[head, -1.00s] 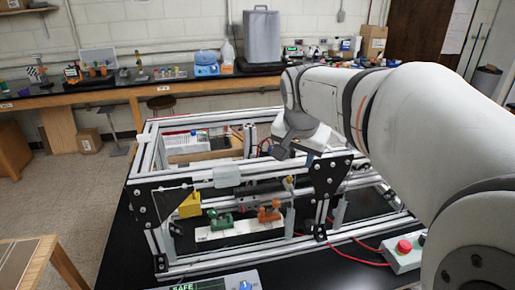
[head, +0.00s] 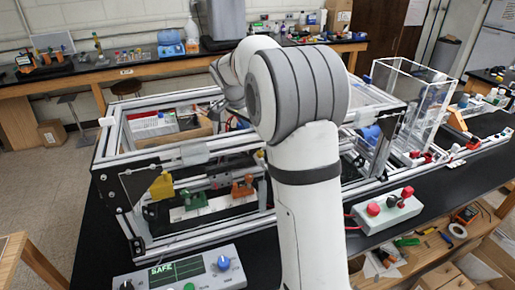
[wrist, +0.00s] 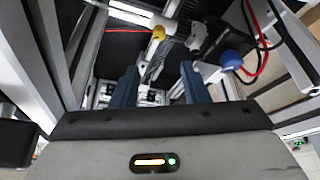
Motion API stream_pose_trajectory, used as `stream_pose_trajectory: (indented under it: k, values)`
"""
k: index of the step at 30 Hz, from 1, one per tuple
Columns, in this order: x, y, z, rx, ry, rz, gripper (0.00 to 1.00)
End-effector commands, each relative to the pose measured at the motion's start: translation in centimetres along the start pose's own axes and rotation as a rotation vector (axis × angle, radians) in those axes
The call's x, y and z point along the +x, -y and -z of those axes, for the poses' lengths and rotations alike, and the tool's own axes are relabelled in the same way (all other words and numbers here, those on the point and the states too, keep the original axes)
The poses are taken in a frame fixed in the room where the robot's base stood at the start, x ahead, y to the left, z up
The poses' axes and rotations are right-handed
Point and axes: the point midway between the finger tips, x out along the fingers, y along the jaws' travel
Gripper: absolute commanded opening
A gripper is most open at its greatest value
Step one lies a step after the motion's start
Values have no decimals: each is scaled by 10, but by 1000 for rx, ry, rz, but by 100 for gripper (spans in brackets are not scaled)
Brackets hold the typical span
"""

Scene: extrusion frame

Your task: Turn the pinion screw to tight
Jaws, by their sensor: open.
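I cannot tell for sure which part is the pinion screw. In the wrist view a small yellow knob (wrist: 158,33) sits beyond my fingertips, near the top. A blue round knob (wrist: 231,58) is to the right of it, outside my fingers. My gripper (wrist: 157,72) has its two blue fingers apart with nothing clearly held between them. In the head view my arm hides the gripper's tips and much of the middle of the extrusion frame (head: 160,245). A green clamp-like part (head: 192,201) and an orange one (head: 243,186) are on a white plate inside the frame.
A yellow block (head: 162,187) sits at the frame's left front. A control box (head: 388,210) with red buttons stands right of my arm. A panel reading SAFE (head: 185,270) is in front. A clear box (head: 415,100) stands at the right. Red and black cables (wrist: 262,45) hang near my gripper.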

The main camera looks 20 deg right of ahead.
Motion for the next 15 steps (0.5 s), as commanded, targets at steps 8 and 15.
stream_pose_trajectory:
  k: [8,15]
  values:
    - [57,-2,-12,-1,2,-3,41]
    - [94,-1,-11,0,1,0,41]
